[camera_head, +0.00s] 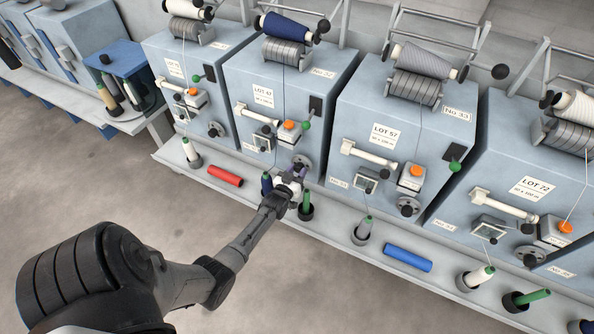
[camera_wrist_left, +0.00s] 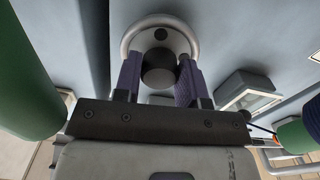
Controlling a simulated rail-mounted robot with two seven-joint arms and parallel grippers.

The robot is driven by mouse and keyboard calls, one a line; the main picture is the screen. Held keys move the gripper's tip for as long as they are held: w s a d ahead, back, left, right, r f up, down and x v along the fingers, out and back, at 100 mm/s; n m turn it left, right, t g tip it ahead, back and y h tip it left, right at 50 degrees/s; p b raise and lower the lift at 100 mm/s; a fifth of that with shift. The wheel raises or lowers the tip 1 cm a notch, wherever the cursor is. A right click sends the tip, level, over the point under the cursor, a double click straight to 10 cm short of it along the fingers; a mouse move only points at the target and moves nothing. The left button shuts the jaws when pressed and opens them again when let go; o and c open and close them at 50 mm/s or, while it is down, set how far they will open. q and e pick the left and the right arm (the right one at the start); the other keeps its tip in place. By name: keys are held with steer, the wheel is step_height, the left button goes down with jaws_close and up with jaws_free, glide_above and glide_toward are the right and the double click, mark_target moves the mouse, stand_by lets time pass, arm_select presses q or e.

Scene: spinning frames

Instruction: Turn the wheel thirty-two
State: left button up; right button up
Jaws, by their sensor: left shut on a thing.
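The machine marked No 32 (camera_head: 250,75) carries a small grey handwheel (camera_head: 304,161) low on its front. In the left wrist view the wheel is a pale metal ring (camera_wrist_left: 128,38) with a round black knob (camera_wrist_left: 158,68) in front of it. My left gripper (camera_head: 297,174) is at this wheel, and its purple fingers (camera_wrist_left: 160,82) stand on either side of the knob, shut on it. The gripper hides part of the wheel in the head view. My right gripper is not in view.
A green spool (camera_head: 307,204) stands in a holder close right of my gripper, a dark blue one (camera_head: 266,183) close left. A red tube (camera_head: 225,175) and a blue tube (camera_head: 408,257) lie on the ledge. Machine No 33 (camera_head: 345,105) stands to the right.

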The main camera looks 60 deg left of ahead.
arm_select(q)
steer(key=shift+r, duration=0.1)
stand_by(0.5)
steer(key=o, duration=0.9)
steer(key=shift+s, duration=0.1)
steer(key=shift+s+d, duration=0.25)
steer(key=p+v, duration=0.3)
steer(key=v, duration=1)
steer(key=shift+p, duration=0.35)
